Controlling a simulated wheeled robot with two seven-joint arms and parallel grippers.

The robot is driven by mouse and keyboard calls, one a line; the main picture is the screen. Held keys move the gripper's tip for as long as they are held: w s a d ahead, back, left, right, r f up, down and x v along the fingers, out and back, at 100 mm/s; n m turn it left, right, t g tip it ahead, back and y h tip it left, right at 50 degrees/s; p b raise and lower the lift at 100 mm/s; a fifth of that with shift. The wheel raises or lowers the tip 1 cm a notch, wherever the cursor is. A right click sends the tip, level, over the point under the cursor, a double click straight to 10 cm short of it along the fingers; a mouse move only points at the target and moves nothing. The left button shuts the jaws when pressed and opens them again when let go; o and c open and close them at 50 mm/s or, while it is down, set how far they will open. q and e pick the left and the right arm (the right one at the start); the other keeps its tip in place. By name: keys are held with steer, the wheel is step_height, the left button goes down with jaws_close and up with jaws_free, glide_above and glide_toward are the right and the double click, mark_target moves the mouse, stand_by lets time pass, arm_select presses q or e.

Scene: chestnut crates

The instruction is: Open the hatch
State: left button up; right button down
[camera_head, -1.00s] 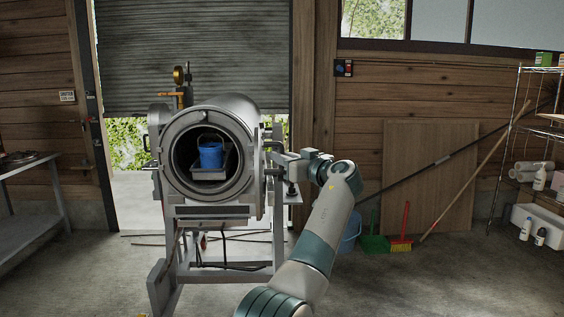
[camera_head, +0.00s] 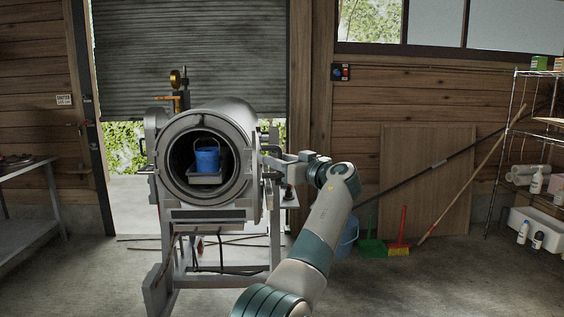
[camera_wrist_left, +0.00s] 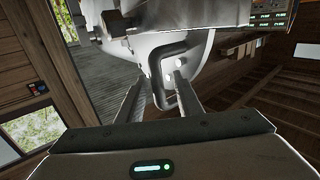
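The hatch belongs to a grey drum machine (camera_head: 240,120) on a metal stand. The drum's round mouth is uncovered, and a blue bucket (camera_head: 207,159) shows inside on a grey tray (camera_head: 206,179). The hatch (camera_head: 264,188) seems to stand swung out at the right of the mouth, nearly edge-on. My left gripper (camera_head: 270,160) is beside it, small in the head view. In the left wrist view my left gripper (camera_wrist_left: 160,76) has its fingers apart, with a dark U-shaped handle (camera_wrist_left: 158,92) reaching between them. I cannot tell whether they touch it. My right gripper is out of view.
A metal table (camera_head: 25,165) stands at the left and a wire shelf (camera_head: 535,120) at the right. A blue bucket (camera_head: 348,235), green dustpan (camera_head: 372,248) and red brush (camera_head: 402,235) are by the back wall. The concrete floor at front right is clear.

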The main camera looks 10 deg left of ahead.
arm_select(q)
steer(key=shift+d, duration=0.1)
